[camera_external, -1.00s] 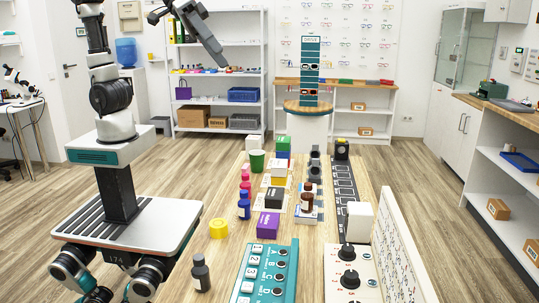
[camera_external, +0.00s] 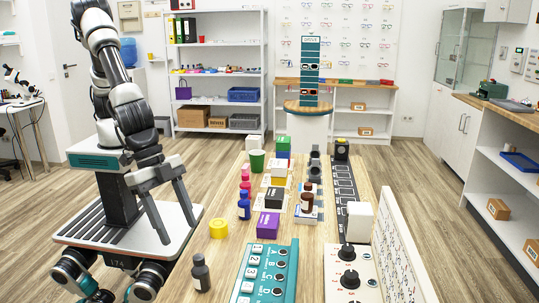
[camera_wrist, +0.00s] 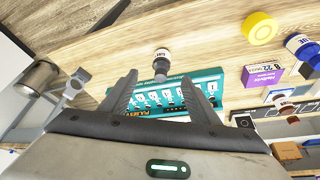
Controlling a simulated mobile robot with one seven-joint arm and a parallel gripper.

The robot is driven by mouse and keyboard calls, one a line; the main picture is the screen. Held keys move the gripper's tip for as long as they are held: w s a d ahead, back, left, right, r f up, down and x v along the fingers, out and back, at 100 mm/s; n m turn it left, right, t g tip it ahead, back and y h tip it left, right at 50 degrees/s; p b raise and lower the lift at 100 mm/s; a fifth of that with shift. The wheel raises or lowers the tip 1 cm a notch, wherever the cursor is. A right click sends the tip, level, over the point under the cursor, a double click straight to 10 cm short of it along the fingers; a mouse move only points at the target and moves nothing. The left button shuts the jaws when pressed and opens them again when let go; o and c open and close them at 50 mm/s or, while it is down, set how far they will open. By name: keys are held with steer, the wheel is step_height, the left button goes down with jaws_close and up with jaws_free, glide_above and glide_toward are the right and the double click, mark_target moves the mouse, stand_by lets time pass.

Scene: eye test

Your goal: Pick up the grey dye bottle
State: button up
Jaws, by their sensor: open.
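The dark grey bottle (camera_external: 201,274) stands upright at the near left edge of the wooden table, beside the teal panel. In the wrist view the grey bottle (camera_wrist: 161,64) shows ahead, framed between my fingertips but farther off, with clear space around it. My gripper (camera_external: 178,231) is open and empty. It hangs with its fingers pointing down, up and to the left of the bottle in the external view, in front of my base. In the wrist view my gripper (camera_wrist: 160,78) has its fingers spread wide.
A yellow ring-like piece (camera_external: 218,228), a blue bottle (camera_external: 244,208) and a purple box (camera_external: 268,225) stand farther back on the table (camera_external: 225,255). The teal panel (camera_external: 279,267) with numbered tiles lies right of the grey bottle. A brown bottle (camera_external: 307,199) stands beyond.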

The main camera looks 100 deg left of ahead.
mark_target(201, 273)
steer(key=x, duration=0.8)
steer(key=shift+f, duration=0.3)
steer(key=x, duration=0.4)
steer(key=shift+w+a+b, duration=0.1)
steer(key=shift+w+b, duration=0.25)
steer(key=shift+w+f, duration=0.2)
steer(key=shift+f, duration=0.3)
steer(key=c, duration=1.2)
